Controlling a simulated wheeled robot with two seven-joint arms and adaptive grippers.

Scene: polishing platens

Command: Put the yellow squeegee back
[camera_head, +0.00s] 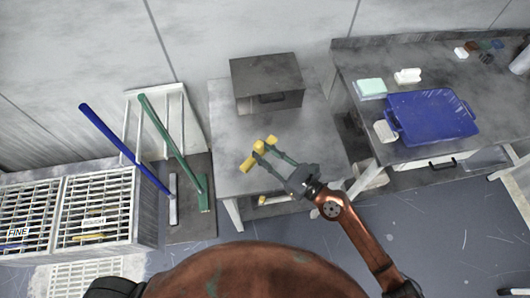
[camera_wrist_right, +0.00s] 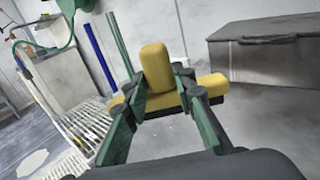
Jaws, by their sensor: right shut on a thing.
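The yellow squeegee (camera_head: 247,163) is in my right gripper (camera_head: 264,149), above the grey steel table (camera_head: 225,130) in front of the dark metal box. In the right wrist view the green fingers of the right gripper (camera_wrist_right: 157,88) close on the sides of the squeegee's upright yellow block (camera_wrist_right: 157,66). Its long yellow bar (camera_wrist_right: 212,88) lies crosswise behind the fingers. I cannot tell whether the bar touches the tabletop. My left gripper is not in view.
A dark metal box (camera_head: 267,80) stands at the table's back. On the left are a blue-handled squeegee (camera_head: 122,147), a green-handled one (camera_head: 170,140) and barred racks (camera_head: 95,207). On the right, a bench holds a blue tray (camera_head: 432,115). Clear tabletop lies around the gripper.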

